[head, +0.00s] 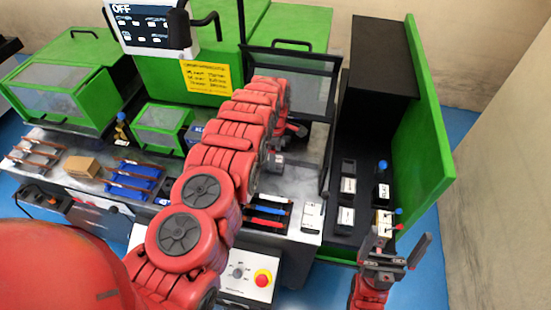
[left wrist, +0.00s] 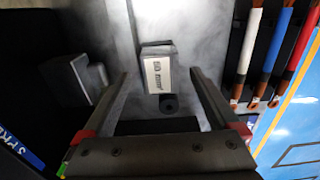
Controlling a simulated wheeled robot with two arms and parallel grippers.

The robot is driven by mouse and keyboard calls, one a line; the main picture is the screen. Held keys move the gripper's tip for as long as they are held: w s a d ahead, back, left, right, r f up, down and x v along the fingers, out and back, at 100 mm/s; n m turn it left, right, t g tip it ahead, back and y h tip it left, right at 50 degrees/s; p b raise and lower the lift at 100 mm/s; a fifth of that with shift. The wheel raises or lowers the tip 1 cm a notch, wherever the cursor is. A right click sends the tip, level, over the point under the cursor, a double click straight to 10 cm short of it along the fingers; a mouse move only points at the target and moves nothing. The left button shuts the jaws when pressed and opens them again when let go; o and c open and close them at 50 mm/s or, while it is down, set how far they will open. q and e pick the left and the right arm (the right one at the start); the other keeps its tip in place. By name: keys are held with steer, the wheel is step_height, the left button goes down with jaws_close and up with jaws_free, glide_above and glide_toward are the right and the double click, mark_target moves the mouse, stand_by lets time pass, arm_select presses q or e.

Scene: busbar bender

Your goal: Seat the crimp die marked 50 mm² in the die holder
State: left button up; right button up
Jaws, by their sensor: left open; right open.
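A grey block-shaped die with a white label (left wrist: 158,76) lies between the spread fingers of my left gripper (left wrist: 160,84) in the left wrist view. The label's print is too small to read surely. Both fingers stand apart from it, and the gripper is open. A dark cylinder and a black recess (left wrist: 158,126) show just below the die; whether this is the die holder I cannot tell. In the head view my left arm hides most of that spot. My right gripper (head: 400,238) is open and empty, in front of the black shelf at the right.
Several labelled blocks stand on the black shelf (head: 348,186), some with blue knobs. A second grey block (left wrist: 76,80) sits left of the die. White, blue and red cables (left wrist: 270,45) lie in a black rack at the right. A raised clear guard (head: 290,75) stands behind my left arm.

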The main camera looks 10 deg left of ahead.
arm_select(q)
step_height(320, 180, up, 6)
steer(key=shift+f+b, duration=0.1)
steer(key=shift+b, duration=0.9)
step_height(320, 180, up, 9)
steer(key=p, duration=0.5)
steer(key=shift+s, duration=0.1)
